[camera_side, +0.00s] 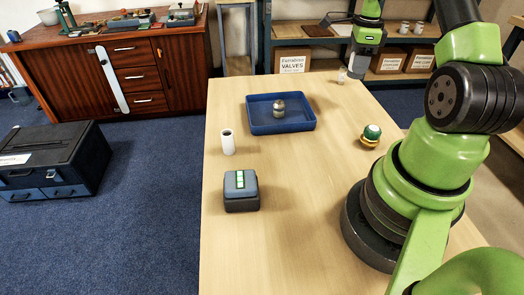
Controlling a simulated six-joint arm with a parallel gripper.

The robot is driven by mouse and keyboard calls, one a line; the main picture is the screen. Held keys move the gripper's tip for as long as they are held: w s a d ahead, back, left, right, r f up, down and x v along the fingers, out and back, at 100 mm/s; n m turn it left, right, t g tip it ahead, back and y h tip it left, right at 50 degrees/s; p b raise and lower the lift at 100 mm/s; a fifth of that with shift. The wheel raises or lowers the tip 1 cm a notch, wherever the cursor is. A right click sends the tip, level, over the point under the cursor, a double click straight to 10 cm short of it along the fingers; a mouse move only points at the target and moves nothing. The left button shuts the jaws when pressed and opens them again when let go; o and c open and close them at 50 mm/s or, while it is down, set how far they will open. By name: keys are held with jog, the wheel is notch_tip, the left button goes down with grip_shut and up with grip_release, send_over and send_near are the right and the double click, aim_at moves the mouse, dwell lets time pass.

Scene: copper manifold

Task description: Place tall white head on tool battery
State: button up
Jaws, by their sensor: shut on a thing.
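My gripper (352,66) is at the far right end of the table, small in the picture. It is shut on a small whitish upright piece (342,75), which looks like the tall white head. The fingertips are too small to make out clearly, and I cannot tell whether the piece touches the table. The tool battery (241,203) is a dark block with a blue-grey top and a green-and-white strip. It sits on the near left part of the table, far from my gripper, with nothing on top.
A white cylinder with a dark top opening (228,142) stands behind the battery. A blue tray (262,126) holds a metal fitting (279,107). A green-topped brass piece (371,135) stands at right. The middle of the wooden table (300,190) is clear.

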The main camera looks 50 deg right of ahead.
jog(key=w+a+r+n, duration=0.2)
jog(key=w+a+n, duration=0.2)
jog(key=w+a, duration=0.4)
notch_tip(320, 180, up, 4)
jog(key=n, duration=1.6)
send_over(240, 179)
notch_tip(240, 179, down, 10)
jog(key=shift+r, duration=0.1)
jog(key=o, duration=1)
